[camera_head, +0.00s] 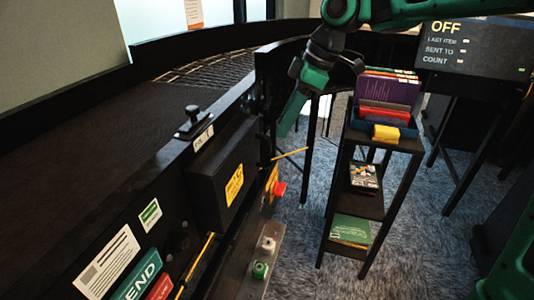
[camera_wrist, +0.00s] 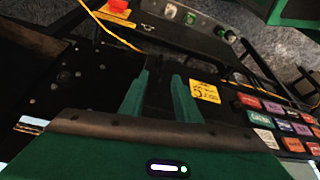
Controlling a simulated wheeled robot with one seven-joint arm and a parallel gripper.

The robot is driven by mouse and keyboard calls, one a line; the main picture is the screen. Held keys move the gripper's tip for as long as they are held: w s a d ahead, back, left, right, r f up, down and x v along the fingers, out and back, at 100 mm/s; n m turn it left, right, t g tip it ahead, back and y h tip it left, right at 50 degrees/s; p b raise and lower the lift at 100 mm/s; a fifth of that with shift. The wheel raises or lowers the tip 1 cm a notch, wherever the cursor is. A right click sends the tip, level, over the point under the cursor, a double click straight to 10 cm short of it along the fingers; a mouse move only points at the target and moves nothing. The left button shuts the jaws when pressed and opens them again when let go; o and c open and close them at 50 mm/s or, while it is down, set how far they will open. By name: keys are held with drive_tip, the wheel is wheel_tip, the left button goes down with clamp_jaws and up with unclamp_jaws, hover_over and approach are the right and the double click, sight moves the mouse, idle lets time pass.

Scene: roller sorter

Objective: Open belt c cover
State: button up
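A black box-shaped cover (camera_head: 217,160) with a yellow label (camera_head: 234,184) sits on the side of the dark sorter. I cannot read a belt letter on it. My gripper (camera_head: 287,128) hangs at the far end of that side, beyond the cover in the head view. In the wrist view my gripper (camera_wrist: 160,92) has its two green fingers apart. Dark surface shows between them, and I see nothing clamped. A yellow label (camera_wrist: 204,92) is just right of the right finger. Contact with the cover cannot be told.
A red button (camera_head: 279,188) and a lower rail with buttons (camera_head: 262,255) stick out beside the cover. A narrow black shelf (camera_head: 385,140) with books stands to the right. Several coloured label buttons (camera_wrist: 272,120) show in the wrist view. Carpet lies between.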

sight(268, 162)
drive_tip(key=x, duration=1)
drive_tip(key=shift+a+f, duration=0.25)
drive_tip(key=shift+f, duration=0.05)
